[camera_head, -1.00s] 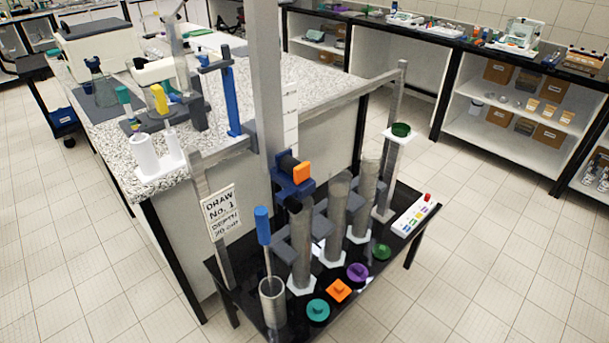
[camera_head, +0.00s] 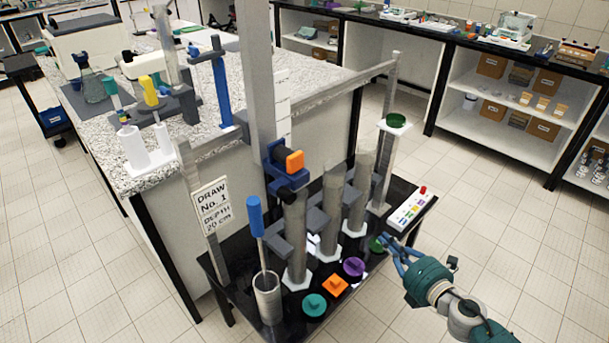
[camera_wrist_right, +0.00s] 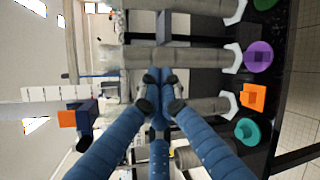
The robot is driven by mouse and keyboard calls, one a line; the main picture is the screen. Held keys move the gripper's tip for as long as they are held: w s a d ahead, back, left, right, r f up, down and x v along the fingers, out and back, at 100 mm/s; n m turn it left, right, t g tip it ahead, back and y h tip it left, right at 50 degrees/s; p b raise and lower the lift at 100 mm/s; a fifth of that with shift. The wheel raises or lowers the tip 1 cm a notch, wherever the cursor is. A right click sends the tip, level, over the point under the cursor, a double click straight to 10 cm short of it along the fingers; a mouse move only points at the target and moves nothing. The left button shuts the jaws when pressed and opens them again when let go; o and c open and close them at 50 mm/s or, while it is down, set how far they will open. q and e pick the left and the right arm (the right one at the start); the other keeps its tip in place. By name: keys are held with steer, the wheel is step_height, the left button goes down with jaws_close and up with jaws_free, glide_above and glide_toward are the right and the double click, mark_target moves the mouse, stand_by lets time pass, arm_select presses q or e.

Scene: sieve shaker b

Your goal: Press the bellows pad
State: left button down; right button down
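I cannot tell for certain which thing is the bellows pad. A white panel (camera_head: 410,210) with a red button and coloured marks lies on the right end of the low black table. My right gripper (camera_head: 394,241) has blue fingers and shows no object in its grasp. In the head view it is near the panel's front end and the green cap (camera_head: 377,244). In the right wrist view the blue fingers (camera_wrist_right: 158,82) come close together in front of the clear columns; how far apart they are is unclear. My left gripper is not in view.
A blue clamp with an orange knob (camera_head: 294,160) is on the upright post. Clear columns (camera_head: 332,217) stand along the black table, with teal (camera_head: 314,305), orange (camera_head: 335,286) and purple (camera_head: 354,267) caps before them. A blue-handled tool stands in a clear cylinder (camera_head: 267,300). Floor at right is free.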

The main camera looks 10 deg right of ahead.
steer(key=s+a+r+n+y, duration=0.2)
steer(key=a+r+n+y, duration=0.1)
steer(key=a+r+n, duration=0.3)
steer(key=s+a+r+n+y+b, duration=0.1)
steer(key=a+r+n+y, duration=0.2)
steer(key=r, duration=1.1)
steer(key=a+n, duration=0.3)
steer(key=n, duration=0.3)
steer(key=shift+s+a+r+n+g+y, duration=0.15)
steer(key=shift+s+a+n+g+y, duration=0.15)
steer(key=shift+s+a+n+y, duration=0.1)
steer(key=p, duration=0.4)
glide_toward(295, 165)
steer(key=x, duration=0.5)
steer(key=shift+w+a, duration=0.15)
steer(key=shift+w, duration=0.1)
steer(key=shift+x, duration=0.75)
